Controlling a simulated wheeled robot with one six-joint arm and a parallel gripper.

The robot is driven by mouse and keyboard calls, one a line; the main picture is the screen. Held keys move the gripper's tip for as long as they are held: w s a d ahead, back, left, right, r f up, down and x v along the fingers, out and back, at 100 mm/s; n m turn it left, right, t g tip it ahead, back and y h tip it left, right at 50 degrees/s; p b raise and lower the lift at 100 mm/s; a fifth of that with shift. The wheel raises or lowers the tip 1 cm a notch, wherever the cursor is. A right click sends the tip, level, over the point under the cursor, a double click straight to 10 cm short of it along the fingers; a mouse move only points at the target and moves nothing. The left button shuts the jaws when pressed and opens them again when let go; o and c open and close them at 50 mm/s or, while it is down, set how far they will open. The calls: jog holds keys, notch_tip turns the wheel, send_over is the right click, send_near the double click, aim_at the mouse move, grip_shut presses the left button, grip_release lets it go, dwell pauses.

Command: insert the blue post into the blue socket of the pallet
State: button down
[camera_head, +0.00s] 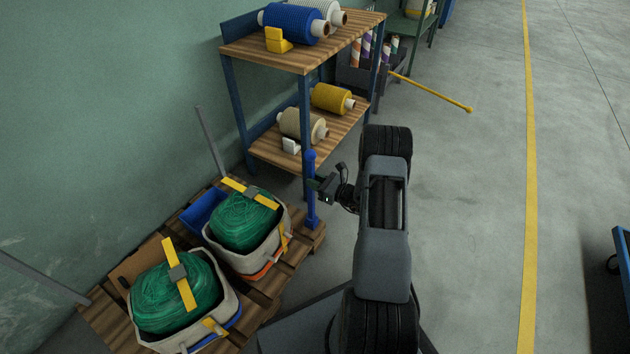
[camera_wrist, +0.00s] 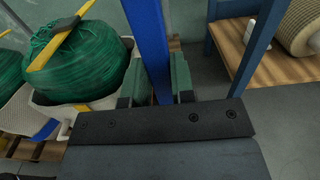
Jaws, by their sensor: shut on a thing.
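My gripper (camera_head: 323,187) is shut on the blue post (camera_head: 311,168) around its middle. The post stands about upright at the right corner of the wooden pallet (camera_head: 317,237). Its lower end looks wider and meets or overlaps that corner in the head view; I cannot tell whether it is inside a socket, and no separate blue socket can be made out. In the wrist view the post (camera_wrist: 150,45) rises between the two green-grey fingers of my gripper (camera_wrist: 158,88), and its lower end is hidden by the gripper body.
Two pale sacks of green netting (camera_head: 245,220) (camera_head: 175,295) with yellow straps stand on the pallet. Grey posts (camera_head: 210,140) (camera_head: 45,278) rise along the wall side. A shelf (camera_head: 270,55) with spools is close behind the blue post. Open floor (camera_head: 465,200) lies to the right.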

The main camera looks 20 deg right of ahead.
jog(key=shift+f, duration=0.1)
jog(key=c, duration=0.9)
grip_release()
jog(key=p+v, duration=0.3)
jog(key=v, duration=1)
jog(key=shift+s+d+p, duration=0.2)
jog(key=shift+s+p, duration=0.1)
jog(key=shift+s, duration=0.05)
